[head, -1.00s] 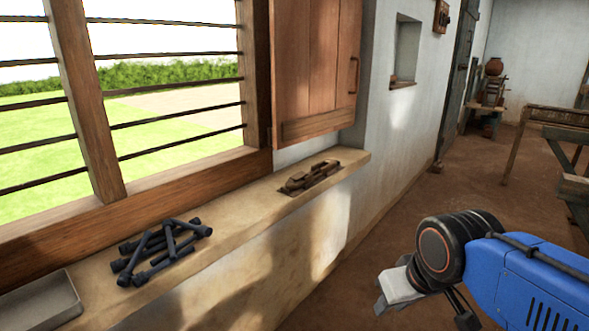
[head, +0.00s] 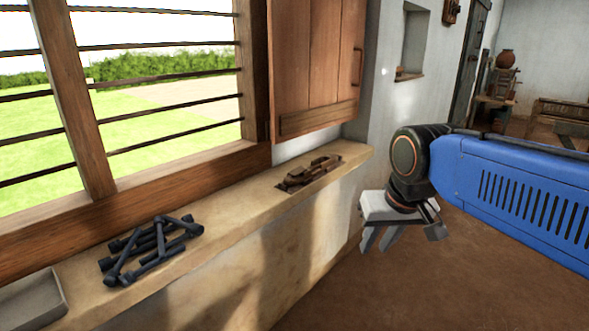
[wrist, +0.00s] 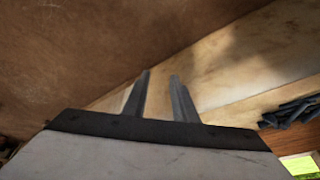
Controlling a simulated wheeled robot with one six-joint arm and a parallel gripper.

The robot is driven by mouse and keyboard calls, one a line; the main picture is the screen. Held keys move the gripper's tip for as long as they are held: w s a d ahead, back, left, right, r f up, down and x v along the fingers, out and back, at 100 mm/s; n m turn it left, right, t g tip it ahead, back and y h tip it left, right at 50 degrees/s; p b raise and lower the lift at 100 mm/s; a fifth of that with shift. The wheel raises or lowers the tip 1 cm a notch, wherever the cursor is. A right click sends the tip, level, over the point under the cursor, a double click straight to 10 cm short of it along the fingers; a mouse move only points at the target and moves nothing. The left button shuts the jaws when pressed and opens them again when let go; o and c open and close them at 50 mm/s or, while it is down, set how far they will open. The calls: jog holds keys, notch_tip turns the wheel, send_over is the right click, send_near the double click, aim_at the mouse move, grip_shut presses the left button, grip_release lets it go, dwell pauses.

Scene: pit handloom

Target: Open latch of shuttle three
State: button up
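Several brown wooden pieces, which look like shuttles (head: 312,170), lie close together in a dark holder on the window sill (head: 232,205), below the shutter. They are small and partly overlap, so I cannot tell which is shuttle three or see any latch. My gripper (head: 377,248) hangs to the right of the sill, fingers pointing down, apart from the shuttles. In the wrist view its two fingers (wrist: 161,76) stand apart with nothing between them. The shuttles do not show clearly in the wrist view.
Several dark rods (head: 150,246) lie in a pile on the sill's left part; they also show in the wrist view (wrist: 292,113). A grey tray (head: 55,302) sits at the sill's near end. The wooden shutter (head: 312,70) overhangs behind the shuttles. Bare sill separates rods and shuttles.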

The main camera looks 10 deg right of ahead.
jog(key=w+a+r+m+g, duration=0.15)
jog(key=w+r, duration=0.35)
jog(key=w, duration=0.8)
jog(key=w+a+r+m+g, duration=0.1)
jog(key=w+r+m, duration=0.3)
jog(key=w, duration=0.8)
jog(key=w+a+r+m+g, duration=0.1)
jog(key=w+a+r, duration=0.1)
jog(key=w+r, duration=0.8)
jog(key=w+a+f+m, duration=0.1)
jog(key=w+f, duration=0.2)
jog(key=w, duration=0.4)
jog(key=w+a+f+m, duration=0.15)
jog(key=w+f, duration=0.25)
jog(key=w, duration=0.4)
jog(key=shift+g, duration=0.35)
jog(key=f, duration=1.6)
jog(key=shift+d+f, duration=0.3)
jog(key=shift+f, duration=0.1)
grip_shut()
